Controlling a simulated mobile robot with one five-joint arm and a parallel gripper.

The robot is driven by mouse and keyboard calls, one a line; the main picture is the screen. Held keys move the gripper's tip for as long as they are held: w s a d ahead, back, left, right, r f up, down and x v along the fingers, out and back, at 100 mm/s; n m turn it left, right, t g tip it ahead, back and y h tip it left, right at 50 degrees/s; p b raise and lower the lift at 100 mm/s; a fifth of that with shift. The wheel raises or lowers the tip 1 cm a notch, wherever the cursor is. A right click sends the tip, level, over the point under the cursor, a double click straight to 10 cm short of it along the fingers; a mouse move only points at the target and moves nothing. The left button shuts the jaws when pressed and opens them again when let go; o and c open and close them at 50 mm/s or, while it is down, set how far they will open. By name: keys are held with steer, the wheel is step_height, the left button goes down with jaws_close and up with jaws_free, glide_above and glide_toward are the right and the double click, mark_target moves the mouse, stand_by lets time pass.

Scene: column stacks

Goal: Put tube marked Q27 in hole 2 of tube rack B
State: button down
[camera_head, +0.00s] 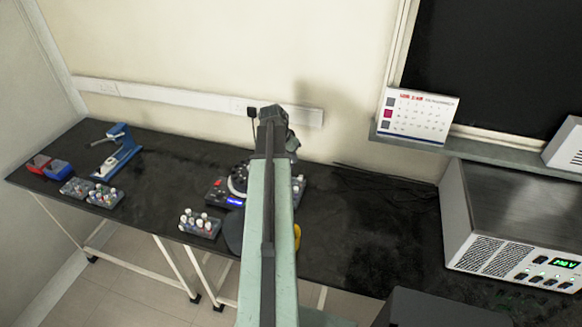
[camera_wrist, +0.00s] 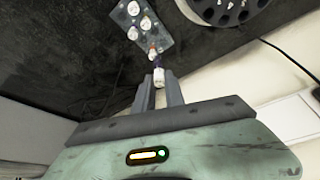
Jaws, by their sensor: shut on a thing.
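My gripper (camera_wrist: 159,84) is shut on a small tube (camera_wrist: 159,76) with a white part, seen between the two fingers in the wrist view. Its marking cannot be read, so I cannot tell if it is Q27. Beyond the fingertips a grey tube rack (camera_wrist: 132,16) holds several white-topped tubes. In the head view my gripper (camera_head: 276,118) is at the far end of my raised arm, and its fingers and the tube are hidden. Tube racks show at the bench front (camera_head: 201,232) and at the left (camera_head: 103,203). Rack letters and hole numbers are unreadable.
A round dark-holed device (camera_wrist: 222,10) stands beside the rack; in the head view it (camera_head: 236,182) is partly behind my arm. A blue press-like tool (camera_head: 120,150) and red and blue boxes (camera_head: 50,167) are left. A power supply (camera_head: 515,235) is right. Bench between is clear.

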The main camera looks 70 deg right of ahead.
step_height(320, 180, down, 9)
steer(key=m+g+b, duration=0.1)
steer(key=m+b, duration=0.2)
steer(key=b, duration=0.4)
steer(key=shift+w+b, duration=0.25)
steer(key=shift+b, duration=0.15)
steer(key=shift+f+b, duration=0.55)
stand_by(1.1)
steer(key=shift+f+b, duration=1.05)
steer(key=c, duration=1)
jaws_free()
steer(key=shift+r, duration=0.1)
